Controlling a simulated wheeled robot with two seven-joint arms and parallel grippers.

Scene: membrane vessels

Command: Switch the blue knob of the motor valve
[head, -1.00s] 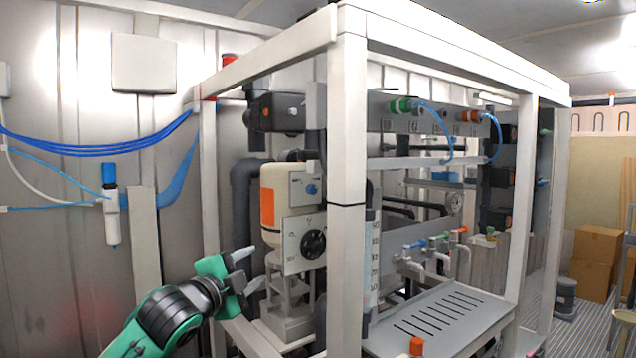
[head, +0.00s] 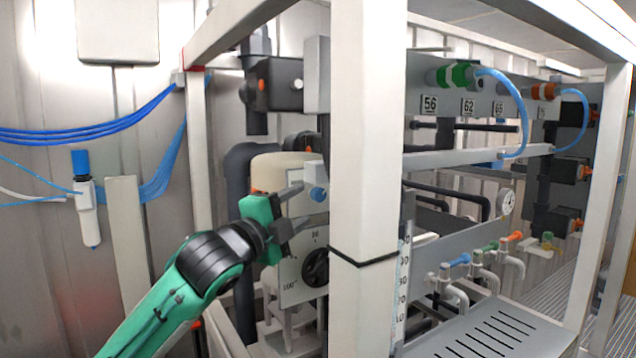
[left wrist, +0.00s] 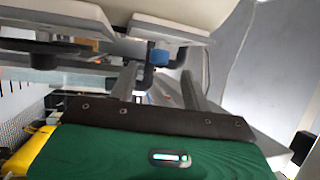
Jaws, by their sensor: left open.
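The small blue knob (head: 318,194) sits on the upper light panel of the motor valve (head: 316,174), at the left of the white post. In the left wrist view the blue knob (left wrist: 158,57) shows between my two fingers, a little beyond their tips. My left gripper (head: 306,206) comes in from the left, open and empty, its fingers pointing at the knob. The tips look close to the panel; I cannot tell whether they touch anything. The lower panel with its black dial (head: 317,268) is below the gripper. My right gripper is not in view.
A thick white frame post (head: 366,160) stands just right of the knob and hides part of the panels. Another post (head: 199,160) stands behind my left arm. A slotted grey shelf (head: 480,335) is at lower right. Blue hoses run along the left wall.

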